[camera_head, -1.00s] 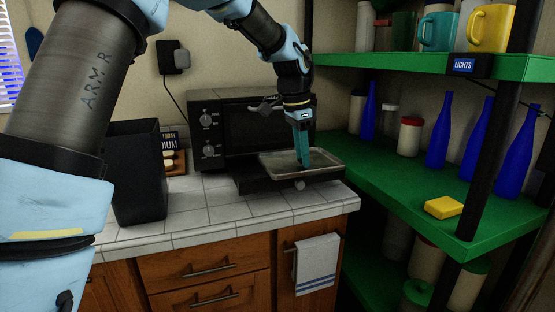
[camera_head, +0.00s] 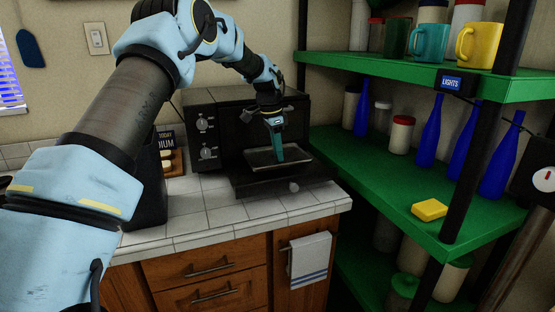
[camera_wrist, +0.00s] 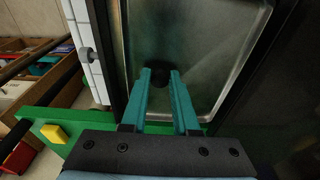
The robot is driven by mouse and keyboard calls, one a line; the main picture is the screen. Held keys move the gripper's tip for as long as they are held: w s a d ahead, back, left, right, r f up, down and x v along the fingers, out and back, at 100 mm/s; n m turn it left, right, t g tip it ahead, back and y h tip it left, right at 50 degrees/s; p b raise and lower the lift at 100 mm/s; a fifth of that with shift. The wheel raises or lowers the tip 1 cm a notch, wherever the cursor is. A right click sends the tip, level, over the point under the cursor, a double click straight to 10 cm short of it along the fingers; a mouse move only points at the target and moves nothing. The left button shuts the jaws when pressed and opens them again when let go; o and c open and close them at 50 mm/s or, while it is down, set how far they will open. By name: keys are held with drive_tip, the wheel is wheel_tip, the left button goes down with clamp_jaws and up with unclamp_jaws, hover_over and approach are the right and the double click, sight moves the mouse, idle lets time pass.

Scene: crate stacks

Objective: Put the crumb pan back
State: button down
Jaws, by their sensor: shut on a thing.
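The crumb pan (camera_head: 262,163) is a shallow grey metal tray with a raised rim. It lies level above the dark lowered front (camera_head: 285,181) of a black toaster oven (camera_head: 220,105); its far part is in the oven's shadow. My gripper (camera_head: 277,160) points down into the pan, its teal fingers shut on it. In the wrist view, the pan (camera_wrist: 205,50) fills the middle, and a dark round spot lies between the fingertips (camera_wrist: 160,75). The exact grip point is hard to make out.
A white tiled counter (camera_head: 215,215) carries the oven and a dark bin (camera_head: 150,205) at left. Green shelves (camera_head: 375,180) stand close on the right, with blue bottles (camera_head: 433,132) and a yellow block (camera_head: 429,209). A towel (camera_head: 309,258) hangs below.

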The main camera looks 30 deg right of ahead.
sight(272, 162)
wheel_tip(272, 162, down, 3)
drive_tip(key=shift+r+p, duration=0.1)
drive_tip(key=shift+p, duration=0.6)
drive_tip(key=shift+w+f+p, duration=0.15)
drive_tip(key=shift+f+p, duration=0.1)
drive_tip(key=shift+p, duration=0.15)
drive_tip(key=shift+f, duration=0.3)
drive_tip(key=shift+f, duration=0.15)
drive_tip(key=c, duration=0.7)
unclamp_jaws()
drive_tip(key=r+b, duration=0.1)
drive_tip(key=r, duration=0.3)
drive_tip(key=a+r+b, duration=0.1)
drive_tip(key=r, duration=0.3)
drive_tip(key=r+b, duration=0.1)
drive_tip(key=r, duration=0.3)
drive_tip(key=shift+w+a+r, duration=0.1)
drive_tip(key=shift+a, duration=0.25)
